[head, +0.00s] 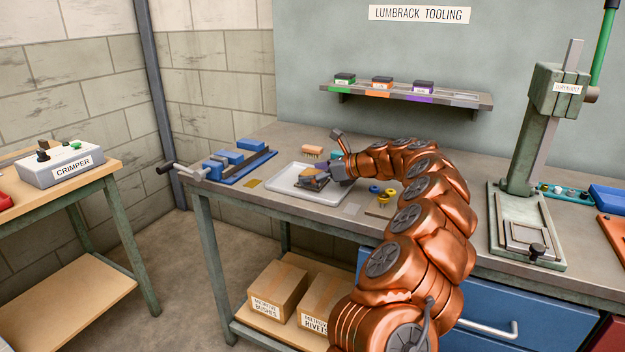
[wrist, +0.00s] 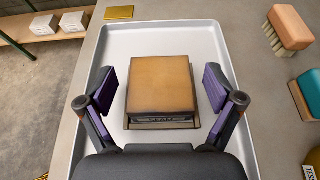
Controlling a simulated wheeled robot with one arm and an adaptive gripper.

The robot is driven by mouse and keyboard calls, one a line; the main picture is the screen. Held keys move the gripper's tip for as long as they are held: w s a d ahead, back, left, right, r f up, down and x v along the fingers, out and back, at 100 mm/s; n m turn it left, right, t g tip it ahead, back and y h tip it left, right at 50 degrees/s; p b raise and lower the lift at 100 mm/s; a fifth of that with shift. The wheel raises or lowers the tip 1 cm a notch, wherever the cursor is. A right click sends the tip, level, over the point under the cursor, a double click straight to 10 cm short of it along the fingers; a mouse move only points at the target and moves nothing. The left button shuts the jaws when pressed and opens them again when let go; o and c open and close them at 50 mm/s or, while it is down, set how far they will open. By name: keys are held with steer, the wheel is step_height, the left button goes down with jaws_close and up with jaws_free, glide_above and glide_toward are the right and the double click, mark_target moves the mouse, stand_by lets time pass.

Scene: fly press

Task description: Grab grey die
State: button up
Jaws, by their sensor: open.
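A square block with a tan-brown top and a dark grey lower part, likely the die (wrist: 160,84), lies in a pale tray (wrist: 205,38). I cannot make out a clear grey marking on it. In the head view the block (head: 311,184) is partly hidden by my gripper (head: 322,178). In the wrist view my gripper (wrist: 161,92) is open, with one purple-padded finger on each side of the block. Gaps show between both pads and the block, the right one slightly smaller.
The wall shelf (head: 456,102) holds several dies with green, orange and purple labels; its right end is bare. A blue vise-like fixture (head: 236,165) stands left of the tray. A press (head: 530,200) stands at right.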

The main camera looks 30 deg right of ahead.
steer(key=shift+r, duration=0.1)
jaws_close()
stand_by(0.7)
